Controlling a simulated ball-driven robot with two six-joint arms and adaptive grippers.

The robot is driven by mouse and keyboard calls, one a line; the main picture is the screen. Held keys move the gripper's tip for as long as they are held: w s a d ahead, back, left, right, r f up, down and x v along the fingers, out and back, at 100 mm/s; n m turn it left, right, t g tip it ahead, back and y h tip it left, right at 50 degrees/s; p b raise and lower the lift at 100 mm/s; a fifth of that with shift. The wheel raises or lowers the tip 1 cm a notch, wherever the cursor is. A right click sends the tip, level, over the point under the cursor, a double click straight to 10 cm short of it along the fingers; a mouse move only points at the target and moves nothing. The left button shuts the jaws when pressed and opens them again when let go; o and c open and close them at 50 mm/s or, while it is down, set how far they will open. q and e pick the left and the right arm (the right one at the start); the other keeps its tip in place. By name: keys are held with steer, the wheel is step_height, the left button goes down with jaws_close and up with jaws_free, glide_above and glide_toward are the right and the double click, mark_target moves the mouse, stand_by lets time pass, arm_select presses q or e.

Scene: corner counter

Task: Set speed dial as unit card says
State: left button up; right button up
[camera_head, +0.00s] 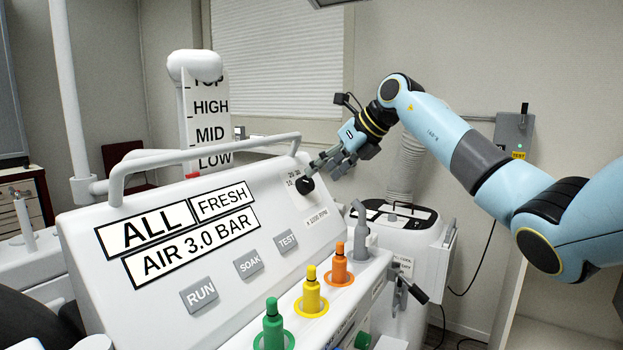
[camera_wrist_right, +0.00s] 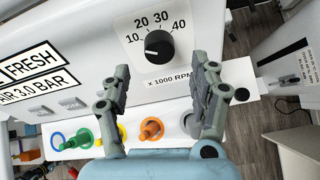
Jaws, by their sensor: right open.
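The black speed dial (camera_head: 306,185) sits at the upper right of the white sloped panel. In the right wrist view the dial (camera_wrist_right: 160,44) has 10, 20, 30 and 40 around it and "x 1000 RPM" below. Its white mark points left, just below the 10. My right gripper (camera_head: 326,165) is at the dial in the head view; its fingers hide part of the scale. In the right wrist view the gripper (camera_wrist_right: 159,82) is open, with the dial ahead between its fingers; contact cannot be told. Panel cards (camera_head: 155,230) read ALL, FRESH and AIR 3.0 BAR. My left gripper is out of view.
RUN, SOAK and TEST buttons (camera_head: 249,263) lie below the cards. Green, yellow and orange pegs (camera_head: 311,292) stand along the front ledge. A white rail (camera_head: 200,155) runs over the panel's top edge. A column marked HIGH, MID, LOW (camera_head: 211,120) stands behind.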

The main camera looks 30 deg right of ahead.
mark_target(309, 183)
steer(key=x, duration=0.5)
steer(key=shift+c, duration=0.2)
steer(key=shift+p, duration=0.3)
steer(key=c, duration=1.1)
